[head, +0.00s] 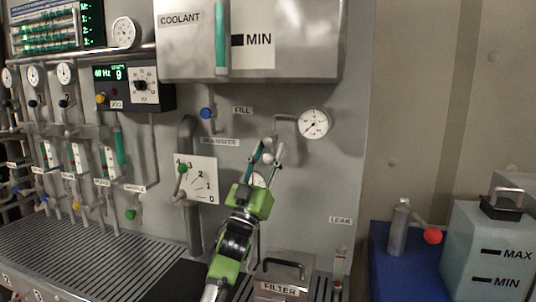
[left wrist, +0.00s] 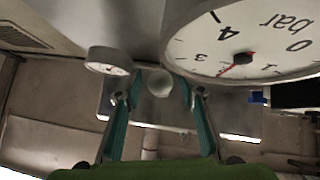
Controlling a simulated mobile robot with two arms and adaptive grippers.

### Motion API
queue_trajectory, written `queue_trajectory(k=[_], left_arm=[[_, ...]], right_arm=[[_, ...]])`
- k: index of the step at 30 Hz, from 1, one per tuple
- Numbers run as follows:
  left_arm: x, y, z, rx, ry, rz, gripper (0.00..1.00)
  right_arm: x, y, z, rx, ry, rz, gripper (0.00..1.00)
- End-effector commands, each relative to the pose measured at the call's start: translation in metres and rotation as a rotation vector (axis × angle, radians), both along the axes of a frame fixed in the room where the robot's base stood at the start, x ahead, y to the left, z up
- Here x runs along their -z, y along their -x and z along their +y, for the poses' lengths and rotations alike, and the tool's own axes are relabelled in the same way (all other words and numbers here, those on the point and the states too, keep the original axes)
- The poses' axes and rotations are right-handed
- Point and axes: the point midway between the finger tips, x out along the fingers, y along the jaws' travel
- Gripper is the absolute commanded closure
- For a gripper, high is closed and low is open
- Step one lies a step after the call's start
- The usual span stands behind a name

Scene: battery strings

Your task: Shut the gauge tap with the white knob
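The white knob (left wrist: 158,82) of the gauge tap sits between the fingertips in the left wrist view. In the head view the white knob (head: 267,158) is small and partly hidden by the fingers. My left gripper (head: 265,150) reaches up to it from below; in the wrist view its fingers (left wrist: 159,92) are apart, one on each side of the knob. I cannot tell whether either finger touches it. A large bar gauge (left wrist: 240,58) is close to the wrist camera; in the head view a gauge (head: 259,180) is mostly hidden behind the gripper. My right gripper is out of view.
Another round gauge (head: 314,123) is on the panel to the right. A blue knob (head: 207,113) is at upper left, under the coolant tank (head: 300,60). A green-knobbed lever (head: 182,169) stands left of the gripper. A filter box (head: 283,270) is below.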

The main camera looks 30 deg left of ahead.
Motion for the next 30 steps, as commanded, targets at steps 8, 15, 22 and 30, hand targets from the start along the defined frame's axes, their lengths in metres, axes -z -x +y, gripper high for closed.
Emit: queue_trajectory(k=[8,15,22,30], left_arm=[[0.0,0.0,0.0,-0.001,-0.001,0.0,0.63],[0.016,0.014,0.0,0.0,0.0,0.002,0.63],[0.051,0.049,-0.002,-0.001,0.001,0.004,0.63],[0.08,0.078,-0.004,0.0,0.0,0.002,0.63]], right_arm=[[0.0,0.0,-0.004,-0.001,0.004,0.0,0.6],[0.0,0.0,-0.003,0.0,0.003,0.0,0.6],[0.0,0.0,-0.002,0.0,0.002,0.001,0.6],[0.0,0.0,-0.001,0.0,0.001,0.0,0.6]])
